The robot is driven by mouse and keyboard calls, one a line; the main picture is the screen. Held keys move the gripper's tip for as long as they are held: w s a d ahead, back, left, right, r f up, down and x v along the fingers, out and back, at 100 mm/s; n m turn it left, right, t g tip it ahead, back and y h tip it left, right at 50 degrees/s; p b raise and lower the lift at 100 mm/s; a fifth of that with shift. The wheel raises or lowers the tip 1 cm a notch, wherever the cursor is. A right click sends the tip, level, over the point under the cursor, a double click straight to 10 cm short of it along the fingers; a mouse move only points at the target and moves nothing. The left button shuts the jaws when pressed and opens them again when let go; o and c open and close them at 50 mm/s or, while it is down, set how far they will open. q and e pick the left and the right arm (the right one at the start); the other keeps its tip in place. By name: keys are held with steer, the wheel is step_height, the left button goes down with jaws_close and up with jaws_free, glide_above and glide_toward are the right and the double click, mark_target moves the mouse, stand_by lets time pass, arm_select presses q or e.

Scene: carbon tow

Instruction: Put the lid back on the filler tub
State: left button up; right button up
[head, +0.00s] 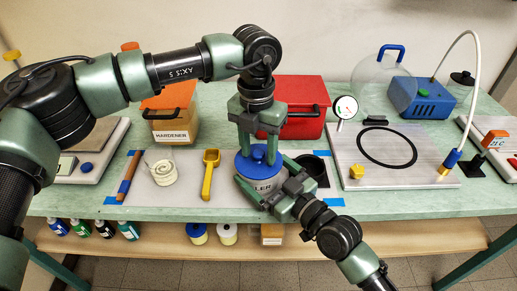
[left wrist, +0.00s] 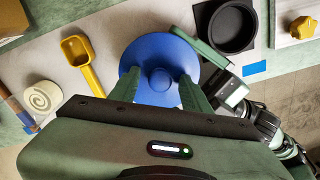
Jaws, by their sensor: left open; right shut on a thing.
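The filler tub (head: 264,186), white with dark lettering, stands at the front middle of the bench. The blue lid (head: 246,164) with a round knob lies over its top; I cannot tell whether it is fully seated. The lid also shows in the left wrist view (left wrist: 150,52). My left gripper (head: 258,150) points straight down over the lid, open, with its fingers on either side of the knob (left wrist: 160,79). My right gripper (head: 268,183) comes from the front right and is shut on the tub's sides. The tub's body is partly hidden by its fingers.
A yellow scoop (head: 209,176) and a cup with a white coil (head: 161,171) lie to the left. A black round dish (head: 315,165) stands close to the right, beside a plate with a black ring (head: 350,176). A red box (head: 300,100) and orange hardener box (head: 170,125) stand behind.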

mark_target(273, 181)
arm_select(q)
step_height(273, 181, up, 12)
steer(key=shift+a, duration=0.15)
stand_by(0.3)
steer(key=shift+f, duration=0.1)
arm_select(e)
steer(key=o, duration=1.7)
arm_select(q)
steer(key=shift+f+b, duration=0.45)
arm_select(e)
steer(key=v, duration=0.8)
